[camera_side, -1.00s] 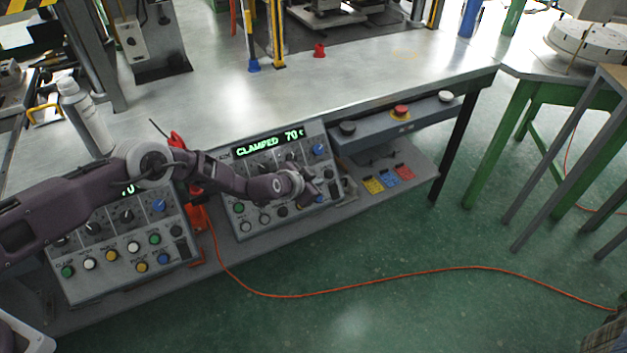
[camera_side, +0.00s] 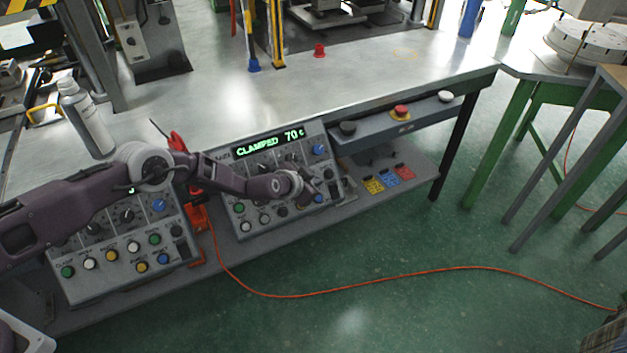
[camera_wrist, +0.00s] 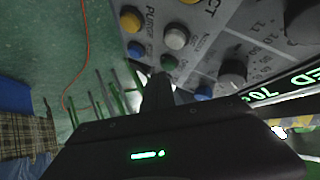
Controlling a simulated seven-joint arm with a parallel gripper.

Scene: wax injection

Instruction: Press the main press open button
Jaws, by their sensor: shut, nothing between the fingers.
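The press control panel (camera_side: 243,181) with the lit "CLAMPED 70 c" display (camera_side: 270,143) stands on the low shelf under the table. It carries knobs and several coloured buttons. A green button (camera_side: 239,209) and pale buttons (camera_side: 264,218) show at its lower left; which one is the open button is not legible. My gripper (camera_side: 318,190) is over the panel's lower right and hides some buttons. In the wrist view my gripper (camera_wrist: 158,88) appears as a dark shut finger shape by the panel edge, near a blue button (camera_wrist: 169,62) and a white button (camera_wrist: 175,38). Contact cannot be told.
A second control panel (camera_side: 100,273) stands at left, partly behind my arm. A grey bar with a red button (camera_side: 400,112) runs along the table front. A spray bottle (camera_side: 86,118) stands on the table. An orange cable (camera_side: 380,283) crosses the open green floor.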

